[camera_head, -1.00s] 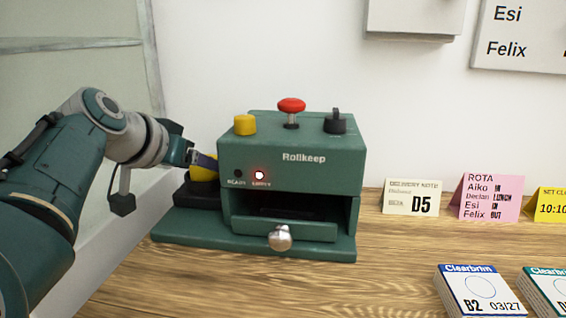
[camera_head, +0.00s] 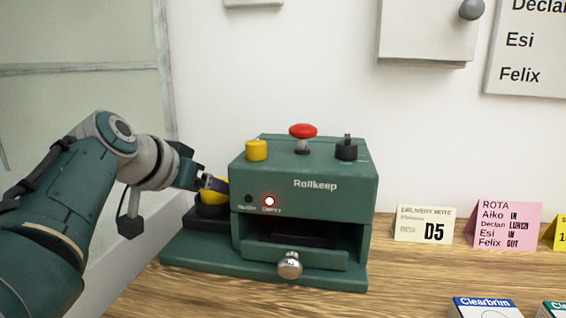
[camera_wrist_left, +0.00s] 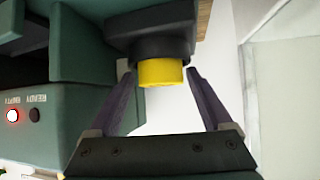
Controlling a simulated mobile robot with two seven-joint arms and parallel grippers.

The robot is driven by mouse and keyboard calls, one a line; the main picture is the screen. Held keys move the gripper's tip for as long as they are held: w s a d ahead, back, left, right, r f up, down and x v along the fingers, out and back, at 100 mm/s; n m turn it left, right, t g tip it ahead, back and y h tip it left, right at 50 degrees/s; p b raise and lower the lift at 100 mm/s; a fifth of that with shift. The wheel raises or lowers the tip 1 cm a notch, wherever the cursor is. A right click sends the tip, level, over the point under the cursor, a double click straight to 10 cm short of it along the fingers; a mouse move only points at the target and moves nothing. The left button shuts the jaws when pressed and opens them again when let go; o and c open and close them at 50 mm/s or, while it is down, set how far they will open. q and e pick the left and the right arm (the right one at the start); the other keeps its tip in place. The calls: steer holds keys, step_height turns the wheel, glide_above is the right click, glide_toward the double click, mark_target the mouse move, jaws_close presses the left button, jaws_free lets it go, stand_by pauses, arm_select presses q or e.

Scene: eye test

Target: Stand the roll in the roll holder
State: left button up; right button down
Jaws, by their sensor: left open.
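The lamp marked EMPTY (camera_head: 269,202) glows red; the READY lamp (camera_head: 248,199) is dark. A yellow cylinder (camera_wrist_left: 161,73) sticks out of a black block (camera_wrist_left: 150,38) at the machine's left side. My left gripper (camera_wrist_left: 161,78) is open, its fingers on either side of the yellow cylinder with visible gaps. I see no loose roll I can be sure of. My right gripper is out of view.
A yellow button (camera_head: 256,150), a red mushroom button (camera_head: 303,132) and a black knob (camera_head: 346,150) top the machine. Cards (camera_head: 423,224) stand to its right, with Clearbrim boxes (camera_head: 486,308) in front. Wood between machine and boxes is clear.

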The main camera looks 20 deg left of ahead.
arm_select(q)
steer(key=p+v, duration=0.4)
steer(key=v, duration=0.8)
steer(key=s+d+f+g, duration=0.1)
steer(key=s+d+f, duration=0.1)
steer(key=s, duration=0.2)
steer(key=s+d+f+m+g, duration=0.1)
steer(key=s+d+f+g, duration=0.1)
steer(key=s+d+f, duration=0.1)
steer(key=s+d+f+m+g, duration=0.1)
steer(key=s+d+f, duration=0.1)
steer(key=s, duration=0.3)
steer(key=shift+s+d+f+g, duration=0.15)
steer(key=shift+d+f+g, duration=0.2)
steer(key=shift+f, duration=0.3)
steer(key=s+d+f+g, duration=0.2)
steer(key=s+d, duration=0.3)
steer(key=s, duration=0.5)
steer(key=shift+s+d+f+m+g+h, duration=0.3)
steer(key=shift+s+f+g, duration=0.05)
